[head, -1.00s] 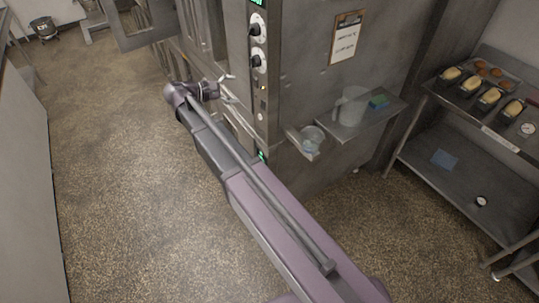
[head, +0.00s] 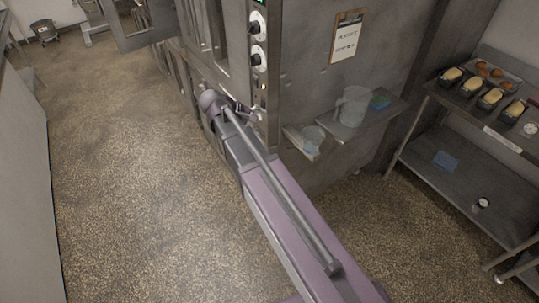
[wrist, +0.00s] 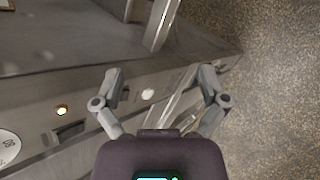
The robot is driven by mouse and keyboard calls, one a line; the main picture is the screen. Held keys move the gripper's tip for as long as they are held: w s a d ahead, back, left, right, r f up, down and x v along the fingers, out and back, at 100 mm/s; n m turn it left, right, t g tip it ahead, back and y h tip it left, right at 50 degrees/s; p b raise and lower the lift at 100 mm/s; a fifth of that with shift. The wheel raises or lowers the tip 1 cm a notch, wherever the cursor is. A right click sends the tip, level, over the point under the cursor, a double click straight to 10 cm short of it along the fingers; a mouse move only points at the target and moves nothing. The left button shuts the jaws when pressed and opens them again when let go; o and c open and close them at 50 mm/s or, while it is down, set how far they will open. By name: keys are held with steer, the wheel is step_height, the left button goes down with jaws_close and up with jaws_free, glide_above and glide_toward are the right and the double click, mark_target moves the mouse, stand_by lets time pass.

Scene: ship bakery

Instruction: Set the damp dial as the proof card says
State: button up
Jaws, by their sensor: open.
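Two dials, an upper dial (head: 257,27) and a lower dial (head: 258,58), sit one above the other on the oven's narrow control strip. Their labels and settings are too small to read, so I cannot tell which is the damp dial. The proof card (head: 346,40) appears to be the clipboard sheet on the steel side wall; its writing is illegible here. My gripper (head: 250,111) is open and empty at the strip, below both dials. In the wrist view its fingers (wrist: 160,82) are spread around a small white round button (wrist: 148,94). Part of a white dial (wrist: 8,148) shows at the left edge.
An amber lamp (wrist: 62,110) and a dark switch (wrist: 68,131) lie between dial and button. A small shelf with a cup (head: 313,136) and a shelf with a clear jug (head: 352,106) stick out at right. A rack (head: 450,119) with loaves stands farther right.

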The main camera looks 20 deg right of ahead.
steer(key=s+d+f+m+g+y+b, duration=0.1)
steer(key=s+f+m+y+b, duration=0.1)
steer(key=s+f+m+y, duration=0.2)
steer(key=shift+s+d+f+y, duration=0.15)
steer(key=shift+s+f+y, duration=0.65)
steer(key=shift+s+f, duration=1.2)
steer(key=shift+s+r, duration=0.25)
steer(key=shift+r, duration=0.1)
steer(key=s+a+f+m+y+b, duration=0.1)
steer(key=s+f+m+y, duration=0.1)
steer(key=s+m+y, duration=0.1)
steer(key=s+y, duration=0.1)
steer(key=s, duration=0.1)
steer(key=shift+s+a+f, duration=0.3)
steer(key=shift+s+f, duration=0.05)
steer(key=shift+s, duration=0.05)
